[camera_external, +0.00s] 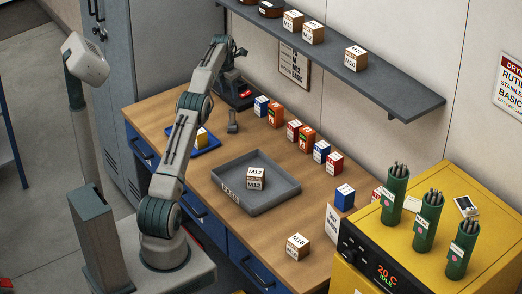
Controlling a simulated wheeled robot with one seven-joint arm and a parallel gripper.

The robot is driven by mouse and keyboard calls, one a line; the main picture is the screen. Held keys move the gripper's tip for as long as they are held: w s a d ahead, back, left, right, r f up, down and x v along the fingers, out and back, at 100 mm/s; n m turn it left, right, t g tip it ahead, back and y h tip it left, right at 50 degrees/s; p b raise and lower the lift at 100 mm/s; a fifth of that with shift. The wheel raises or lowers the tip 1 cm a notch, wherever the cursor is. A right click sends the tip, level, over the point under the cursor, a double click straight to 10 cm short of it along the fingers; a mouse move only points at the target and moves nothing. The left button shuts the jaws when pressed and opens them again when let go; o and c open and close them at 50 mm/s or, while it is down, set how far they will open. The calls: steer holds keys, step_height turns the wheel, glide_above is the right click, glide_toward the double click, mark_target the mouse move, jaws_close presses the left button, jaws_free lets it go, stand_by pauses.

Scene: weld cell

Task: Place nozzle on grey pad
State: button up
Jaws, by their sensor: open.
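My arm reaches up from the lower left over the workbench (290,225). I cannot single out the grey pad for sure.
A blue tray with a yellow item lies partly behind my arm. A yellow machine (440,260) with green canisters (428,222) stands right; a shelf (375,80) overhangs.

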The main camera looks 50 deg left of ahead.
steer(key=s+d+r+m, duration=0.2)
steer(key=d+r+m, duration=0.4)
steer(key=d, duration=0.3)
steer(key=s+d+r+m+t, duration=0.1)
steer(key=s+d+r+m, duration=0.1)
steer(key=d+r+m, duration=0.6)
steer(key=s+d+r+m, duration=0.2)
steer(key=d+r+m, duration=0.15)
steer(key=d, duration=0.75)
steer(key=s+d+f+m+t, duration=0.1)
steer(key=s+d+m, duration=1)
steer(key=s+d, duration=0.25)
steer(key=s+d+f+m, duration=0.2)
steer(key=s+f+m, duration=0.1)
steer(key=s, duration=0.3)
steer(key=s+d+f+m, duration=0.3)
steer(key=s+f+m, duration=0.1)
steer(key=s+m, duration=0.2)
steer(key=shift+s+d+f+t, duration=0.2)
steer(key=shift+s+t, duration=0.1)
steer(key=shift+s, duration=0.25)
steer(key=shift+f+b, duration=0.7)
steer(key=shift+f, duration=0.1)
